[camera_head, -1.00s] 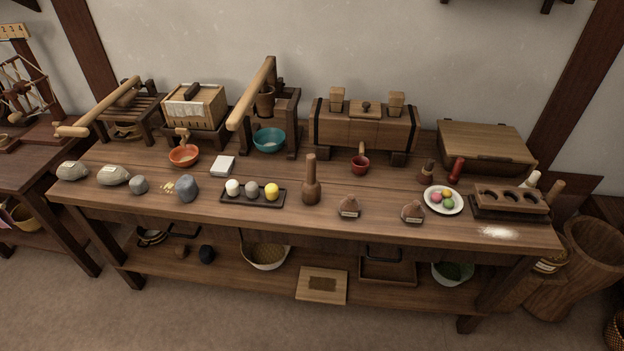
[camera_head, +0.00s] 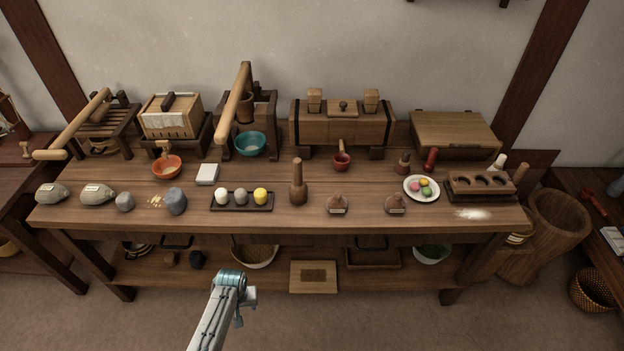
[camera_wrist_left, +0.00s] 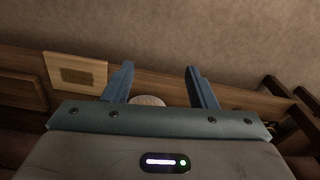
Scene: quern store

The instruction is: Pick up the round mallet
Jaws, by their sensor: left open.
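The round mallet (camera_head: 298,186), a brown turned wooden piece with a thick round head and a handle pointing up, stands upright near the middle of the table (camera_head: 330,222). My left gripper (camera_head: 240,316) is below and left of it in the head view, in front of the table, well apart from it. In the left wrist view the blue fingers of this gripper (camera_wrist_left: 159,68) are spread with nothing between them. The mallet does not show in that view. My right gripper is in no view.
The lower shelf holds a square board (camera_head: 314,290).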

